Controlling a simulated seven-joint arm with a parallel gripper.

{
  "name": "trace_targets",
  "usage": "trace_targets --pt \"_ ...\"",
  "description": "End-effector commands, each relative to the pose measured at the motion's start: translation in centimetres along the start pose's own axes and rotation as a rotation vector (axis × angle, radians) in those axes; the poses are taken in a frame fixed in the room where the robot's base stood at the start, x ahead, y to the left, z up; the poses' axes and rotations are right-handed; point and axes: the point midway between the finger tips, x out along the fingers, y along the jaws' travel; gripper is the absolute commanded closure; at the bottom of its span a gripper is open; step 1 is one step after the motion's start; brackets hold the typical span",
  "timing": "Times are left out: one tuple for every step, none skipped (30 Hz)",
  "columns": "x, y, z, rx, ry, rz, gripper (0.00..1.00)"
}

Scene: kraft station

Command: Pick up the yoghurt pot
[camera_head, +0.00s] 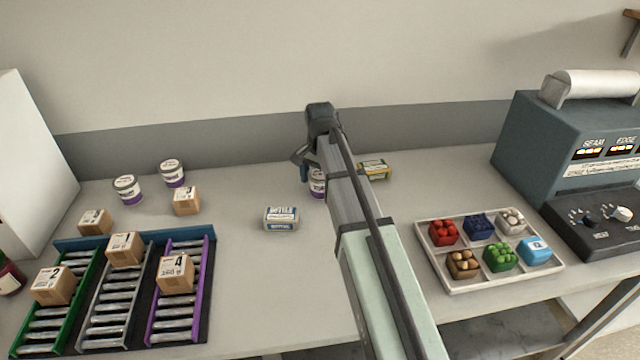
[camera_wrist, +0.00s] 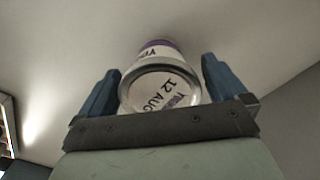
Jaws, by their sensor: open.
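A white yoghurt pot with a purple band (camera_head: 318,184) stands on the table, partly hidden behind my arm in the head view. In the wrist view the pot (camera_wrist: 160,82) shows its lid, printed "12 AUG", between the two blue fingers of my gripper (camera_wrist: 158,80). The fingers are open, one on each side of the pot, with a visible gap on the right. A gap on the left is hard to tell. In the head view my gripper (camera_head: 303,166) is mostly hidden. Two similar pots (camera_head: 127,189) (camera_head: 172,173) stand at the back left.
A white-and-blue packet (camera_head: 281,218) lies left of my arm, and a yellow packet (camera_head: 375,170) just right of it. A compartment tray (camera_head: 447,284) and a grey machine (camera_head: 545,140) stand right. Roller lanes (camera_head: 108,320) with cartons are at left.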

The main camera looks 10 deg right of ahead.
Motion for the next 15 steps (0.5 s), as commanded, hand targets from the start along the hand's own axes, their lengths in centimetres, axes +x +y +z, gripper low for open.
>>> trace_targets --pt "-0.01 -0.01 0.0 0.0 0.0 0.0 0.01" --pt "-0.01 0.0 0.0 0.0 0.0 0.0 0.03" --pt "-0.02 0.0 0.0 0.0 0.0 0.0 0.07" --pt "-0.02 0.0 0.0 0.0 0.0 0.0 0.09" --pt "-0.02 -0.01 -0.01 0.0 0.0 0.0 0.12" --pt "-0.02 -0.01 -0.01 0.0 0.0 0.0 0.16" --pt "-0.03 -0.01 -0.01 0.0 0.0 0.0 0.19" --pt "-0.03 -0.01 -0.01 0.0 0.0 0.0 0.22" --pt "-0.03 -0.01 -0.01 0.0 0.0 0.0 0.26" --pt "-0.03 -0.01 -0.01 0.0 0.0 0.0 0.29" --pt "-0.03 -0.01 -0.01 0.0 0.0 0.0 0.31" --pt "-0.03 -0.01 -0.01 0.0 0.0 0.0 0.35" --pt "-0.03 -0.01 -0.01 0.0 0.0 0.0 0.38" --pt "-0.03 -0.01 -0.01 0.0 0.0 0.0 0.41" --pt "-0.03 -0.01 -0.01 0.0 0.0 0.0 0.45"
